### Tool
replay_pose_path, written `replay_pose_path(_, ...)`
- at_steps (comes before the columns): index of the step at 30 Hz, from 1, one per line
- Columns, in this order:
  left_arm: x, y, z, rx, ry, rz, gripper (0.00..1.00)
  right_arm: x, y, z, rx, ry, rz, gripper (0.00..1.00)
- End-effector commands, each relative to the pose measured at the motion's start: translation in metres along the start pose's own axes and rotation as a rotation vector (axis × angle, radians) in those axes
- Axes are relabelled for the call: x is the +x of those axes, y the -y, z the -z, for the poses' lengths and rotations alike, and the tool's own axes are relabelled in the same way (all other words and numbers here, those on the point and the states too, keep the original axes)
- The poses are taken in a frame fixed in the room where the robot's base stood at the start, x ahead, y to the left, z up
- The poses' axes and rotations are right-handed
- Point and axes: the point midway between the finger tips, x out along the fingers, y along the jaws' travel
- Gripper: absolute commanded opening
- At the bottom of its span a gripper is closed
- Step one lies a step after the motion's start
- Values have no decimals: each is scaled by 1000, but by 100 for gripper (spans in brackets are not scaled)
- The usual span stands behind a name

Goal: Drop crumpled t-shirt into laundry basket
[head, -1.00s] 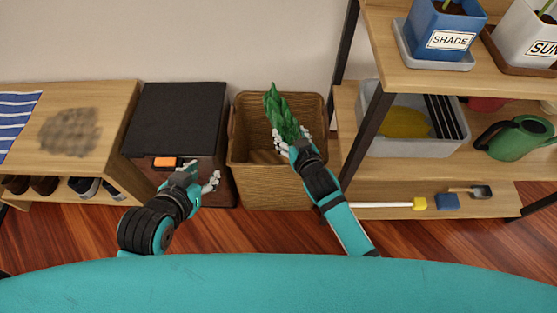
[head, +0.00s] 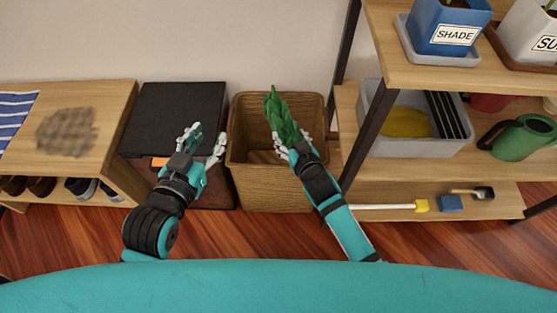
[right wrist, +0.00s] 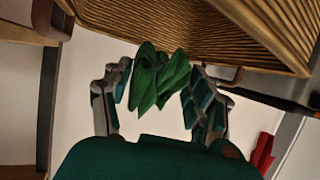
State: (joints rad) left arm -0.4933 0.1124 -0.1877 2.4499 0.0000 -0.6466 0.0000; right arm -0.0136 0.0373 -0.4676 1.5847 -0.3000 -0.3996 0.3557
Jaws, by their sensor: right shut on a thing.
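The crumpled t-shirt is green (head: 281,108) and bunched into a long, pointed shape. My right gripper (head: 291,141) is shut on its near end and holds it over the opening of the laundry basket. In the right wrist view the green cloth (right wrist: 158,78) sits between the two fingers, with the ribbed basket wall (right wrist: 200,40) close by. The laundry basket (head: 262,190) is brown and woven, standing on the floor; the shirt and hand hide part of its inside. My left gripper (head: 205,138) has its fingers apart, empty, over the dark box left of the basket.
The black-topped box (head: 170,105) with an orange item stands left of the basket. A wooden bench (head: 112,110) with shoes beneath is further left. A shelf unit (head: 350,190) with a grey bin (head: 440,150), pots and a green watering can (head: 520,140) stands close on the right.

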Motion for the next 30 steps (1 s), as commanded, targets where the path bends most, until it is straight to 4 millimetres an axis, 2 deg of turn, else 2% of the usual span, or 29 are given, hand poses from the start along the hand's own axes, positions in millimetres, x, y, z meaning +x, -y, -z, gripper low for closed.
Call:
replay_pose_path(1,0,0,0,0,0,0,40,0,0,0,0,0,0,62)
replay_pose_path(6,0,0,0,0,1,0,40,0,0,0,0,0,0,84)
replay_pose_path(17,0,0,-1,0,2,0,40,-4,0,0,0,0,0,85)
replay_pose_path(20,0,0,-1,0,3,0,40,-17,0,-2,1,2,0,85)
replay_pose_path(30,0,0,-1,0,2,0,40,-88,0,-2,0,2,0,85)
